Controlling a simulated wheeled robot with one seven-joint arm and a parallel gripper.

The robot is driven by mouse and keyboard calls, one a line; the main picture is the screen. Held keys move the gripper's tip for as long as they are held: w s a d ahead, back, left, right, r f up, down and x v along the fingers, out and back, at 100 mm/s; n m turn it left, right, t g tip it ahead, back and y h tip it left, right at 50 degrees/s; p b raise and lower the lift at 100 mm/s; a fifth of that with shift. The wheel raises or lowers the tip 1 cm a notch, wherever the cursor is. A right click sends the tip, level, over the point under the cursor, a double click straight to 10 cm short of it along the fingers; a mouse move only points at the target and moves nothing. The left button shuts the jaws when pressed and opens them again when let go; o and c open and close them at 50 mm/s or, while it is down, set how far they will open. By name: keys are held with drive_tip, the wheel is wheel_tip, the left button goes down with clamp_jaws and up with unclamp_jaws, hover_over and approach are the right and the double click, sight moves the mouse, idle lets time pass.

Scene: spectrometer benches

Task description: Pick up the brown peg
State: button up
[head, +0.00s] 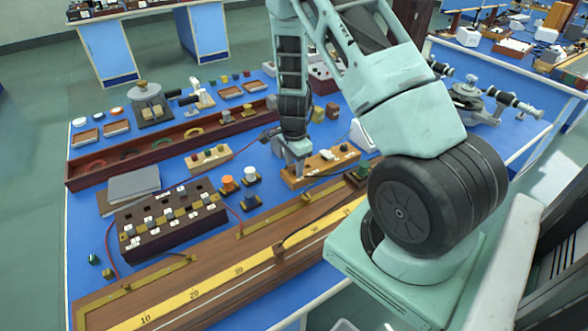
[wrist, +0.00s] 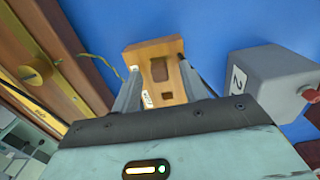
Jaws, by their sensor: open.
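My gripper (head: 297,170) is open and points down at the left end of a light wooden block (head: 323,166) on the blue bench. In the wrist view, the two fingertips of my gripper (wrist: 158,68) stand on either side of the same block (wrist: 138,53). Between them is a brown rounded-square shape (wrist: 158,70), which may be the brown peg; I cannot tell whether it stands up or is a recess. A smaller dark square (wrist: 167,96) lies nearer the palm. I cannot tell whether the fingers touch anything. Nothing is visibly held.
A grey box marked 2 (wrist: 262,82) stands right of the fingers in the wrist view. A long wooden board with a yellow scale (head: 190,295) runs along the front. A dark rack (head: 170,222), orange and white knobs (head: 228,183) and a long red-brown tray (head: 120,165) lie left.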

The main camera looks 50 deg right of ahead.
drive_tip(key=shift+f, duration=0.15)
clamp_jaws()
